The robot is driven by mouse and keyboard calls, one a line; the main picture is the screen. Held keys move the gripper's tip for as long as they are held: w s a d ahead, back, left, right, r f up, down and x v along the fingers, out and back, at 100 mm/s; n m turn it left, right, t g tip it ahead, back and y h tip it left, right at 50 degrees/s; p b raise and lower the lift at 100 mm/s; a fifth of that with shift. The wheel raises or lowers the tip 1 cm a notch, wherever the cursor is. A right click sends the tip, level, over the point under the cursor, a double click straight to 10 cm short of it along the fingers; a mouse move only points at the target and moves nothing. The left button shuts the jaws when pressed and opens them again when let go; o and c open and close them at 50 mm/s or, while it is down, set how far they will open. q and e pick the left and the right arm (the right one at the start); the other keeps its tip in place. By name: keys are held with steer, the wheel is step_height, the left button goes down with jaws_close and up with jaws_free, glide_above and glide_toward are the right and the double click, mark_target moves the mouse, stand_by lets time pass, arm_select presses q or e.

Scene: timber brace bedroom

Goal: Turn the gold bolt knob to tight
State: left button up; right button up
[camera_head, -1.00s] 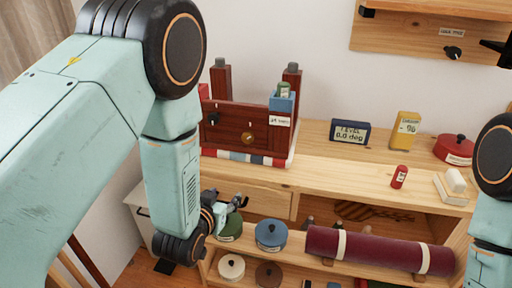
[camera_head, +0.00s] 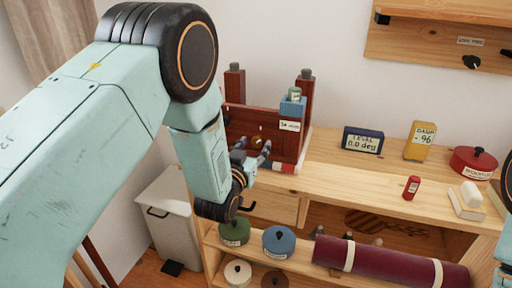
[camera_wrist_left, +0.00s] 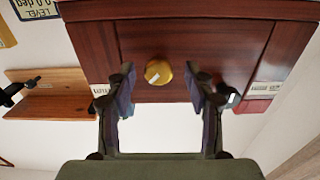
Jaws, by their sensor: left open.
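The gold bolt knob (camera_head: 257,141) sits on the front of a dark red wooden panel (camera_head: 235,118) between two posts on the bench. In the left wrist view the round gold knob (camera_wrist_left: 158,72) carries a pale mark and lies between the fingertips. My left gripper (camera_head: 252,150) is open in front of the panel. In the wrist view its two fingers (camera_wrist_left: 159,88) stand apart on either side of the knob with visible gaps, not touching it. Part of the panel is hidden behind my left arm. My right gripper is out of view.
A blue block (camera_head: 292,107) with a label stands at the panel's right. A level display (camera_head: 362,140), a yellow meter (camera_head: 420,140) and a red pot (camera_head: 473,162) stand farther right. Lidded pots and a maroon roll (camera_head: 390,265) occupy the lower shelf.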

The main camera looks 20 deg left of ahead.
arm_select(q)
steer(key=shift+w+d, duration=0.1)
steer(key=shift+w, duration=0.45)
jaws_close()
